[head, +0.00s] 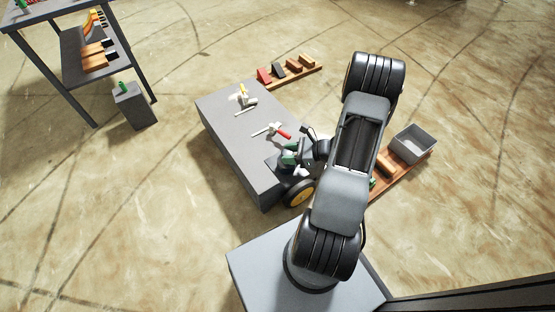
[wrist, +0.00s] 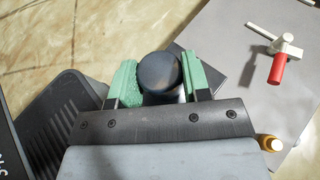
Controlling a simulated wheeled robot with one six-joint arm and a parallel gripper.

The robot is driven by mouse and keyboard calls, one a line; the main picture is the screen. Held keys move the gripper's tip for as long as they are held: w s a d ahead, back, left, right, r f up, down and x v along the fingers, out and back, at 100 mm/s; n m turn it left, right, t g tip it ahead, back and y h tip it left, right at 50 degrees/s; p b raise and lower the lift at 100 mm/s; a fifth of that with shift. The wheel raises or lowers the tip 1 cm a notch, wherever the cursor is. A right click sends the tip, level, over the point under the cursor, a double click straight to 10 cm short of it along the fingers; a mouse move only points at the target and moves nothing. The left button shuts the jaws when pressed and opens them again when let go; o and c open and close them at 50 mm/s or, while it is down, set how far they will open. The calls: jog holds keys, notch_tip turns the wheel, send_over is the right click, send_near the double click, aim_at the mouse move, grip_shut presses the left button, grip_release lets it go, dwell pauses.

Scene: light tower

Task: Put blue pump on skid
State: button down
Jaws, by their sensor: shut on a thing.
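My gripper (wrist: 158,82) is shut on a dark blue round-topped cylinder, the blue pump (wrist: 160,70), held between its two green finger pads. In the head view my gripper (head: 291,157) is over the near right end of the grey table (head: 230,130), and the pump is hard to make out there. A dark flat plate, which may be the skid (wrist: 207,62), lies on the table just behind and right of the pump in the wrist view. The fingers and pump hide part of it. I cannot tell whether the pump touches it.
A white fitting with a red handle (head: 283,134) lies close by on the table. One with a yellow handle (head: 242,90) is farther back. A grey bin (head: 414,141) stands right on a wooden board. A rack (head: 72,60) and grey box (head: 133,108) stand left.

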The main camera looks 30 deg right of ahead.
jog(key=w+a+f+b, duration=0.1)
jog(key=w+f+b, duration=0.5)
jog(key=w, duration=0.6)
notch_tip(320, 180, down, 3)
jog(key=shift+w+a+r, duration=0.15)
jog(key=shift+a, duration=0.1)
jog(key=shift+w+f+b, duration=0.2)
jog(key=shift+f+b, duration=0.35)
jog(key=shift+f, duration=0.45)
jog(key=shift+w+f+b, duration=0.2)
jog(key=shift+f+b, duration=0.35)
jog(key=shift+f, duration=0.4)
jog(key=shift+f, duration=0.2)
jog(key=c, duration=0.6)
grip_release()
jog(key=shift+s, duration=0.1)
